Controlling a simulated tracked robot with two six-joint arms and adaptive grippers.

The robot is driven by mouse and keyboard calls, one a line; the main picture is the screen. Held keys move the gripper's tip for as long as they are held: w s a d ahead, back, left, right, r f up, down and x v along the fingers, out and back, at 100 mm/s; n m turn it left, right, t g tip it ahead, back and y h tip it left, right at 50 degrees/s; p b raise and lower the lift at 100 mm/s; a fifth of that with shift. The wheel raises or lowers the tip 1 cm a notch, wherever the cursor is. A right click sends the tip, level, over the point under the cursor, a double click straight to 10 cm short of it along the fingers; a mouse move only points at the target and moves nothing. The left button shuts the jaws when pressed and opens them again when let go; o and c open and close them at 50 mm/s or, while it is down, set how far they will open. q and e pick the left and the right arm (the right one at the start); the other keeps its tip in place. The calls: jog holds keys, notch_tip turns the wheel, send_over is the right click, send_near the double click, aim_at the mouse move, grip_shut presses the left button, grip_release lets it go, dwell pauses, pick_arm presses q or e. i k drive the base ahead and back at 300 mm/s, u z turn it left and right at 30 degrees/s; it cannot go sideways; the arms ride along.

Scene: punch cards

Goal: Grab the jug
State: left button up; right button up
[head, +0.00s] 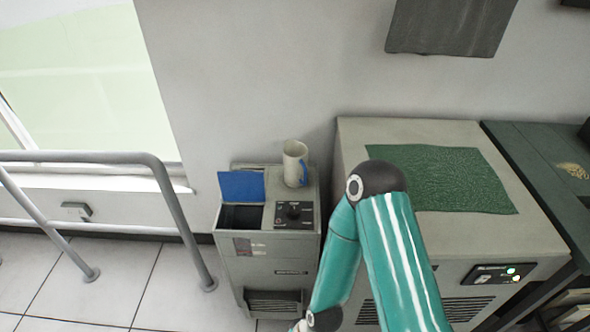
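The jug (294,164) is cream-white with a blue handle on its right side. It stands upright on top of a grey machine (265,255), at the back right beside a raised blue flap. My teal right arm comes in from the bottom, bends at a dark elbow to the right of the jug, and runs back down. Its gripper is out of the picture at the bottom edge. My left arm and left gripper do not show. Nothing touches the jug.
The machine has an open bin below the blue flap (241,187) and a black control panel (293,215). A larger grey cabinet (352,135) with a green mat (470,180) stands to the right. A grey railing (165,185) stands at the left, with tiled floor around it.

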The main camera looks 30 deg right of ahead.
aim_at(295, 153)
jog(key=u, duration=0.05)
jog(key=i, duration=0.9)
jog(key=z, duration=0.1)
